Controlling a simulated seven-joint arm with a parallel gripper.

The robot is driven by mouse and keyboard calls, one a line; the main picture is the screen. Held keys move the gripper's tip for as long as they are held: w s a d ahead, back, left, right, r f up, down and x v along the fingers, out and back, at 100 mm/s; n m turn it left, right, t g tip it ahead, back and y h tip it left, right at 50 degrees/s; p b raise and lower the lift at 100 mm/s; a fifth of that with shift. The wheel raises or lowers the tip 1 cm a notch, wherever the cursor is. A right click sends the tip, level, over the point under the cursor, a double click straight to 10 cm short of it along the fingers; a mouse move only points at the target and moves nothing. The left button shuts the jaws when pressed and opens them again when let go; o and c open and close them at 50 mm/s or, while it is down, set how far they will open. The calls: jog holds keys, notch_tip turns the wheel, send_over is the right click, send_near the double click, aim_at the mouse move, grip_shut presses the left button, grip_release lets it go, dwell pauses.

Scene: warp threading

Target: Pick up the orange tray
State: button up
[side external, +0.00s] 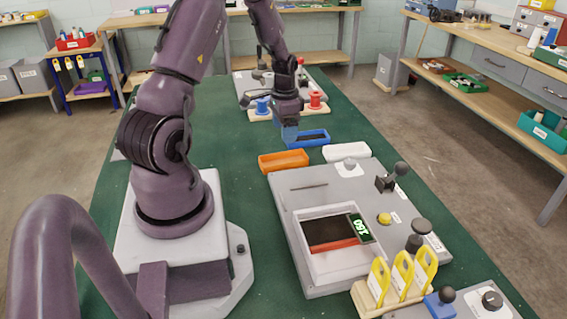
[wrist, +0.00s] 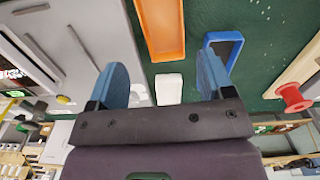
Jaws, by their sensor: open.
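My gripper (side external: 290,134) is above the mat at the left end of the blue tray (side external: 315,138), behind the orange tray in the side view. In the wrist view its two blue fingers (wrist: 162,62) are spread apart with nothing between them touching. The orange tray lies beyond the fingertips and apart from them.
A white tray (side external: 347,151) lies right of the orange tray. The grey machine (side external: 290,200) with a display and knobs stands in front. Blue (side external: 262,106) and red (side external: 315,99) spools stand behind my gripper. The mat left of the orange tray is clear.

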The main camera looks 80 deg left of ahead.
aim_at(283, 155)
notch_tip(283, 155, down, 9)
jog(key=shift+s+a+f, duration=0.1)
jog(key=shift+a, duration=0.05)
dwell(0.4)
jog(key=shift+c, duration=0.4)
jog(key=c, duration=0.6)
